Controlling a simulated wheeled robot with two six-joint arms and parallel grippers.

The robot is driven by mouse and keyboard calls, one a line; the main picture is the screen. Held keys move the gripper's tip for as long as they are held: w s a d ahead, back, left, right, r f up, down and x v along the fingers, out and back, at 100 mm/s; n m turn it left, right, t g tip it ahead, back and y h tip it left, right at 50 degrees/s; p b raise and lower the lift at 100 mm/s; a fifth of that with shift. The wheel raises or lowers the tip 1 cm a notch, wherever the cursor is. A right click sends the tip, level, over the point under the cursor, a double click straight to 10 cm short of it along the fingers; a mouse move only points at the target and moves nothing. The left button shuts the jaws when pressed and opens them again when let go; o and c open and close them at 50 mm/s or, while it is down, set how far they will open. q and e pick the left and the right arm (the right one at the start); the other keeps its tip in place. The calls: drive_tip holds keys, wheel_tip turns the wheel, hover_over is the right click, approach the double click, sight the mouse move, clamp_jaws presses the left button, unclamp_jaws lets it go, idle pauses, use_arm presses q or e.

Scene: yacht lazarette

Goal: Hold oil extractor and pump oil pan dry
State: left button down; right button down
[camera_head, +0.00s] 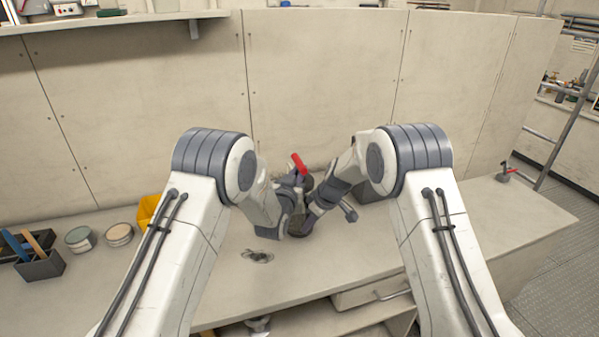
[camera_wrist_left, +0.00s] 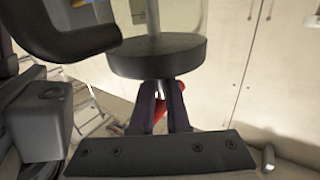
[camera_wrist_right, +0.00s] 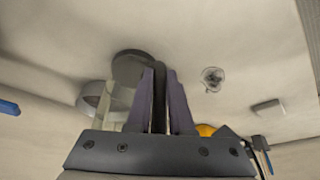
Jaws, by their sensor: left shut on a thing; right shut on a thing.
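The oil extractor stands upright on the bench, mostly hidden by my grippers in the head view. Its red handle (camera_head: 299,163) sticks up, tilted. In the left wrist view its black lid (camera_wrist_left: 158,56) and clear body show. My left gripper (camera_wrist_left: 163,92) is shut at the shaft by the red handle, above the lid; in the head view it is the higher gripper (camera_head: 299,183). My right gripper (camera_wrist_right: 159,80) is shut on the extractor's black grip (camera_wrist_right: 158,98). A grey round vessel (camera_wrist_right: 88,98), perhaps the oil pan, sits beside the extractor; its inside is hidden.
On the bench are a dark tangled item (camera_head: 258,256), two round tins (camera_head: 119,234), a yellow container (camera_head: 147,212) and a tool box (camera_head: 40,264). A panelled wall (camera_head: 320,80) closes the back.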

sight(299, 161)
idle(0.9)
use_arm(q)
wheel_tip(299, 161, up, 8)
drive_tip(key=shift+f, duration=0.1)
drive_tip(key=c, duration=0.9)
unclamp_jaws()
drive_tip(key=shift+s, duration=0.25)
drive_tip(key=v, duration=1.1)
drive_tip(key=shift+s+a, duration=0.15)
drive_tip(key=shift+s, duration=0.05)
drive_tip(key=shift+f, duration=0.1)
